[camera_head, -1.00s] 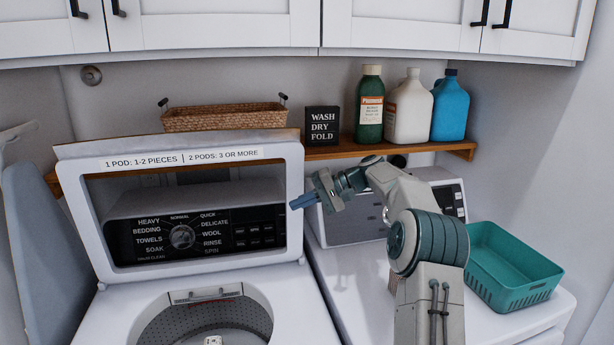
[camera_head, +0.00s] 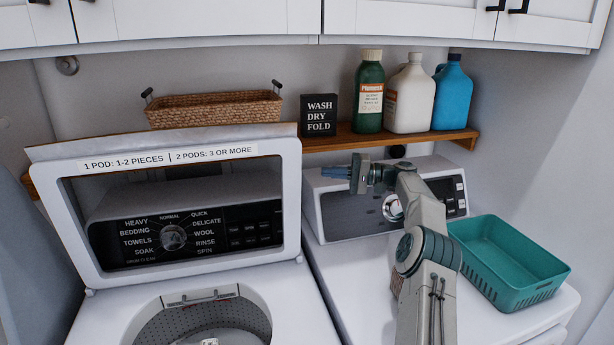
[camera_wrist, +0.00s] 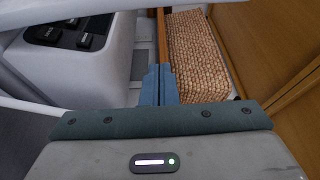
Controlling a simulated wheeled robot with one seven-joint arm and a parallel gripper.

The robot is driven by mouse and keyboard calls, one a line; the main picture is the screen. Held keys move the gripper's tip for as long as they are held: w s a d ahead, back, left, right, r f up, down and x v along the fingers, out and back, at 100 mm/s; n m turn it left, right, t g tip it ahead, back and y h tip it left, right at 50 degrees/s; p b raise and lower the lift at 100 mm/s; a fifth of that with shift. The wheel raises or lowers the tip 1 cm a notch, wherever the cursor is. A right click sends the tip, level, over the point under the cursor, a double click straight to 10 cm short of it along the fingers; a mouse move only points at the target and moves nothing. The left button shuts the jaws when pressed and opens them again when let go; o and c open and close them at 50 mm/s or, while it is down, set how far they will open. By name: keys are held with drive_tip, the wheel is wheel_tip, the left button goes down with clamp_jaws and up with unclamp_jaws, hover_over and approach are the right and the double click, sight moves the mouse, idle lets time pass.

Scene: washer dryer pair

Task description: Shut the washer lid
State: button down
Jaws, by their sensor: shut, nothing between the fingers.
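The washer lid (camera_head: 279,215) stands open and upright at the back of the washer (camera_head: 105,318). It is a white frame with a clear window and a label strip along its top. The washer's control panel shows through the window, and the drum opening (camera_head: 240,318) is uncovered. My gripper (camera_head: 328,172) is to the right of the lid, in front of the dryer's panel, apart from the lid in the head view. Its blue fingers point left. In the wrist view my gripper (camera_wrist: 158,80) is shut and empty, with the wicker basket (camera_wrist: 197,60) just beyond it.
The dryer (camera_head: 350,270) stands at the right with a teal basket (camera_head: 510,265) on it. Above, a wooden shelf (camera_head: 340,142) holds the wicker basket, a black sign (camera_head: 319,115) and several bottles. White cabinets (camera_head: 210,18) hang over the shelf.

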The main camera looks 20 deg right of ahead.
drive_tip(key=s+a+p, duration=0.1)
drive_tip(key=a+p, duration=0.1)
drive_tip(key=a, duration=0.6)
drive_tip(key=shift+s+p, duration=0.2)
drive_tip(key=shift+p, duration=0.15)
drive_tip(key=shift+s+f, duration=0.1)
drive_tip(key=shift+f, duration=0.05)
